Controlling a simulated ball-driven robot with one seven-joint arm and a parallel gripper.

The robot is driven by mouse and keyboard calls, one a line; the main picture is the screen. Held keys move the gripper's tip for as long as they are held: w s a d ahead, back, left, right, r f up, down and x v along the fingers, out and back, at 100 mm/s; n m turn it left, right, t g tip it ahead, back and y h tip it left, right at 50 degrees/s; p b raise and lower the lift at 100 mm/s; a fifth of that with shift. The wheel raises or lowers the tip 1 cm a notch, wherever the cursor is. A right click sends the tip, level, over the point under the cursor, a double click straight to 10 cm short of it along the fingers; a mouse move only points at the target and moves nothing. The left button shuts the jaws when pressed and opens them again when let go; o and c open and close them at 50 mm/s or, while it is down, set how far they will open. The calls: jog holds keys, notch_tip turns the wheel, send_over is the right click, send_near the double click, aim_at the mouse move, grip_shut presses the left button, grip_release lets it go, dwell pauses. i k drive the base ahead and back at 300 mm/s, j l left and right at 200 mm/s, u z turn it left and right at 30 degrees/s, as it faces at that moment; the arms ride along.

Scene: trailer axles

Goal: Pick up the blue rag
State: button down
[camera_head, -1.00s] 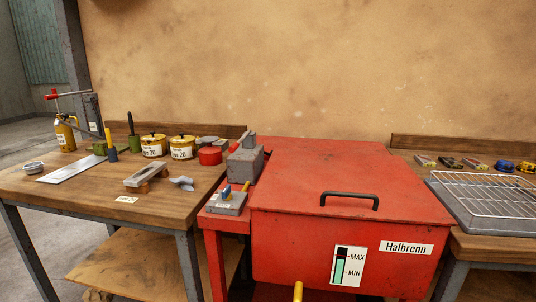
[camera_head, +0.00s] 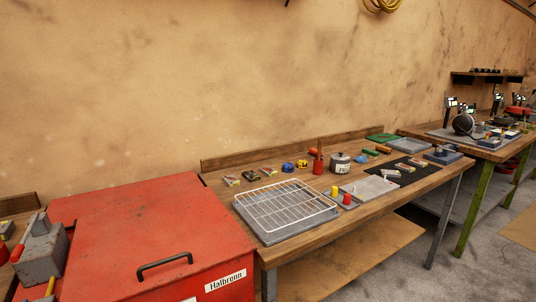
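I cannot make out a blue rag for certain in the head view. A small blue-green item (camera_head: 369,152) lies toward the back of the wooden bench (camera_head: 385,203), too small to tell what it is. A round blue item (camera_head: 287,167) sits nearer on the same bench, and it looks like a hard object rather than cloth. My gripper is not in view.
A red chest (camera_head: 150,235) labelled Halbrenn, with a black handle, fills the lower left. A wire rack on a grey tray (camera_head: 290,237) lies on the bench, near a metal pot (camera_head: 340,163). Another bench (camera_head: 490,150) stands at the right. Grey floor (camera_head: 490,205) shows between and beyond the benches.

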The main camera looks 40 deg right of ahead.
aim_at(363, 159)
jog(key=z, duration=1.4)
jog(key=l+u, duration=0.1)
jog(key=u, duration=0.5)
jog(key=i+l+u, duration=0.1)
jog(key=l+u, duration=0.3)
jog(key=l, duration=0.25)
jog(key=l+u, duration=0.4)
jog(key=l, duration=0.25)
